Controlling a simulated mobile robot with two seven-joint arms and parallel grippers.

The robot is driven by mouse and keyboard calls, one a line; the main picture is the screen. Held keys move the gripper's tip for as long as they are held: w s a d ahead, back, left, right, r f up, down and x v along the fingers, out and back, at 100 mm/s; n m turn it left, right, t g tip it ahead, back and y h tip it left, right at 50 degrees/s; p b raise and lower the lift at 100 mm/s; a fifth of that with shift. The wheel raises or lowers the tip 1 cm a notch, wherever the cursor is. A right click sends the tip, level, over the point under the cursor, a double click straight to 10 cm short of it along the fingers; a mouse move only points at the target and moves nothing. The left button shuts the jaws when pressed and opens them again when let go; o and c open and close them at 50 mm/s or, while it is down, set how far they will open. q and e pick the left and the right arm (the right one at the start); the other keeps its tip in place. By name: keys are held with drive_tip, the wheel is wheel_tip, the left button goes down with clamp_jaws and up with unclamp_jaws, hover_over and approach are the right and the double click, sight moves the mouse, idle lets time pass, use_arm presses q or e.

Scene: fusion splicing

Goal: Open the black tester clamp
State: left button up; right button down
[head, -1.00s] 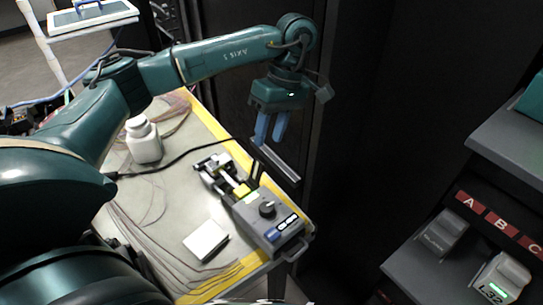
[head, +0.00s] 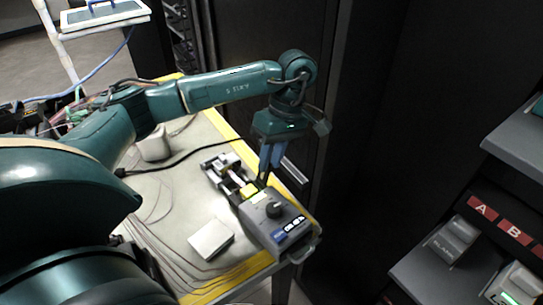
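The tester (head: 272,222) is a grey box with a dark knob and a lit display, near the table's right edge. The black clamp (head: 262,181) shows as thin dark upright parts at the tester's back end, beside a yellow block (head: 249,190). My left gripper (head: 268,168) points down from above, its blue fingertips right at the top of the black clamp. The fingers look close together. Whether they grip the clamp is too small to tell. My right gripper is not in view.
A metal fixture (head: 222,168) sits behind the tester. A white block (head: 211,239) lies to its left, and a white bottle (head: 154,146) stands partly behind my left arm. Thin fibres and a black cable cross the table. Lettered shelves (head: 440,262) stand at right.

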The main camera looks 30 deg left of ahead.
use_arm(q)
clamp_jaws()
drive_tip(key=shift+s+a+f+t+b, duration=0.1)
drive_tip(key=shift+s+t+b, duration=0.05)
drive_tip(key=shift+t+b, duration=0.45)
drive_tip(key=shift+s+b, duration=0.15)
drive_tip(key=shift+b, duration=0.5)
drive_tip(key=shift+s+a+t+h+b, duration=0.15)
drive_tip(key=shift+s+t+h+b, duration=0.3)
drive_tip(key=shift+t+b, duration=0.65)
drive_tip(key=shift+s+r+t+b, duration=0.2)
drive_tip(key=shift+r+t+b, duration=0.1)
drive_tip(key=shift+r+b, duration=0.25)
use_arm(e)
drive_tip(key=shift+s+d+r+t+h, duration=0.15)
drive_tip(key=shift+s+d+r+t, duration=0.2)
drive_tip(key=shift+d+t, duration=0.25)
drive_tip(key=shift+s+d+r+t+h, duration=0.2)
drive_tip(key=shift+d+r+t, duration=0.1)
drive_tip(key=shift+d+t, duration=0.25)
use_arm(q)
drive_tip(key=shift+o, duration=2.1)
unclamp_jaws()
drive_tip(key=shift+f, duration=0.1)
